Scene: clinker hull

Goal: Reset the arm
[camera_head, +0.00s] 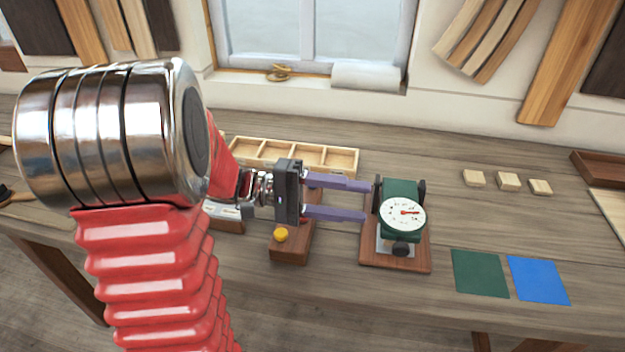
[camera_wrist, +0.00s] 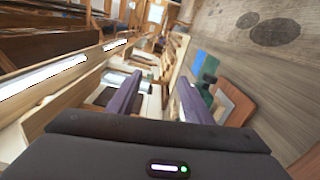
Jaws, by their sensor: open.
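My gripper (camera_head: 368,201) is at the end of my red arm, above the workbench (camera_head: 410,150). Its two purple fingers are apart with nothing between them and point right in the head view, toward a green dial gauge (camera_head: 401,212) on a wooden base. I cannot tell if the fingertips touch the gauge. In the wrist view the fingers (camera_wrist: 157,90) also stand apart, and the wooden base (camera_wrist: 238,103) shows beyond the right finger. A wooden block with a yellow knob (camera_head: 281,235) sits below my gripper in the head view.
A compartmented wooden tray (camera_head: 335,161) stands behind my gripper. Several small wooden blocks (camera_head: 508,181) lie at the right. A green square (camera_head: 480,273) and a blue square (camera_head: 539,280) lie near the front edge. A brown tray (camera_head: 600,166) is at the far right. The bench between is clear.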

